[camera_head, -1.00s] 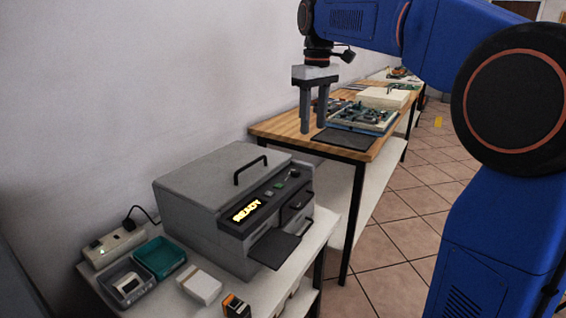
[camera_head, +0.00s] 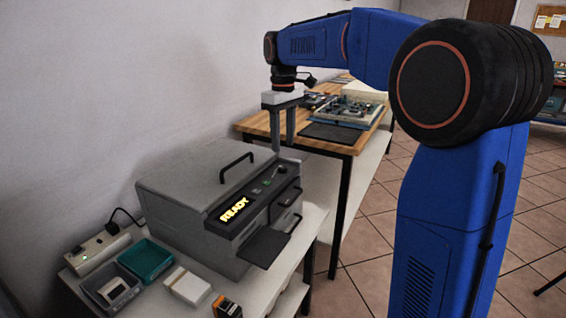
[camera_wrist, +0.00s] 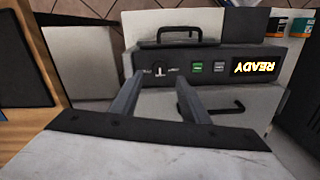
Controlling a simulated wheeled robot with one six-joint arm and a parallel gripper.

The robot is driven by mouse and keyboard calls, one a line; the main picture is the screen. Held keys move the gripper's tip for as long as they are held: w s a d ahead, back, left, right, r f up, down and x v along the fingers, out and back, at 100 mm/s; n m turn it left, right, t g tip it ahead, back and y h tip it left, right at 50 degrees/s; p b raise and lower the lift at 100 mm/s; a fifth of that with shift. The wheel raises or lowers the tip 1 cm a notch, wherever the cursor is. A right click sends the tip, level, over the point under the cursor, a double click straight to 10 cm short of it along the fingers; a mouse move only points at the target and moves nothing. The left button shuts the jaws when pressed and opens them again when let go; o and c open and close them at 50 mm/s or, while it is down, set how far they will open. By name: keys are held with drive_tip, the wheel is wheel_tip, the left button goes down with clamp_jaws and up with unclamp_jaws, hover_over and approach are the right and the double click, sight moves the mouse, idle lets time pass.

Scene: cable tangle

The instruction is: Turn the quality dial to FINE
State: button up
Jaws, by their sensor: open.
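The grey printer (camera_head: 205,190) stands on the near table with its lid shut and a lit READY display (camera_head: 233,209) on its front panel. In the wrist view, the quality dial (camera_wrist: 158,70) is a small dark knob with a light mark on that panel. Tiny labels flank it, too small to read, so its setting cannot be told. My gripper (camera_head: 283,148) is open and empty, pointing down above the panel's far end. In the wrist view, its fingertips (camera_wrist: 160,76) appear on either side of the dial, seemingly apart from it.
A lid handle (camera_head: 236,167) rises from the printer top. An output tray (camera_head: 265,246) juts from the front. A power strip (camera_head: 98,250), teal bin (camera_head: 145,260) and white box (camera_head: 187,286) lie at the near end.

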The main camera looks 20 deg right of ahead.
sight(283, 167)
wheel_tip(283, 167, down, 8)
drive_tip(key=shift+r, duration=0.1)
drive_tip(key=shift+c, duration=0.4)
drive_tip(key=c, duration=1)
